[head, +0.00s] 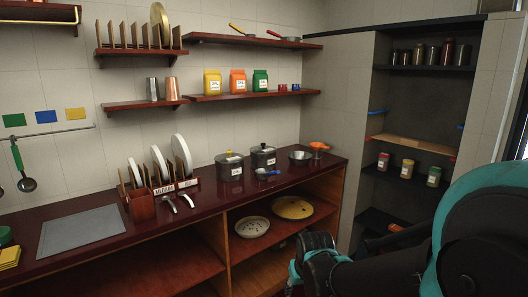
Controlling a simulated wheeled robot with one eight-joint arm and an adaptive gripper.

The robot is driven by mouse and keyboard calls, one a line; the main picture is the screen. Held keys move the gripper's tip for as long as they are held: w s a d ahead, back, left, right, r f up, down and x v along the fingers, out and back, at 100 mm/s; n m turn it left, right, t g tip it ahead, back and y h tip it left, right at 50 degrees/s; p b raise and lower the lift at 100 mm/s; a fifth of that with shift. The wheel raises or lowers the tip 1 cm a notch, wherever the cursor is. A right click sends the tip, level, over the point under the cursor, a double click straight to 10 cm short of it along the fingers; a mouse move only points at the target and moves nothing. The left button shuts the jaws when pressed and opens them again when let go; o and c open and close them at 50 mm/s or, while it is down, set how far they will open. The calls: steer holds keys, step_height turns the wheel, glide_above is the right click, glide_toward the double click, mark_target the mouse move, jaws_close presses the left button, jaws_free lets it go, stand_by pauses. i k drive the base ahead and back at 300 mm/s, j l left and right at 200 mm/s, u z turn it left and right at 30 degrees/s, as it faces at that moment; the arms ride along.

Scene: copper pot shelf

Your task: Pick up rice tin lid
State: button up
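Three small tins stand on a shelf of the dark alcove at the right: one with a red lid (384,155), one with a yellow lid (408,162) and one with a green lid (434,169). Each has a pale label, too small to read, so I cannot tell which is the rice tin. All three lids appear seated on their tins. My arm enters from the lower right, below and in front of the alcove. I cannot make out my gripper or its fingertips.
The tins' shelf (402,183) has dark jars (419,54) on a shelf above and a wooden board (412,143) between. An orange item (396,228) lies lower. The counter (97,203) at left holds pots (229,168) and a plate rack.

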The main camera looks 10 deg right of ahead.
mark_target(263, 148)
steer(key=i+l+u, duration=0.35)
steer(key=i+l, duration=0.6)
steer(key=l, duration=0.15)
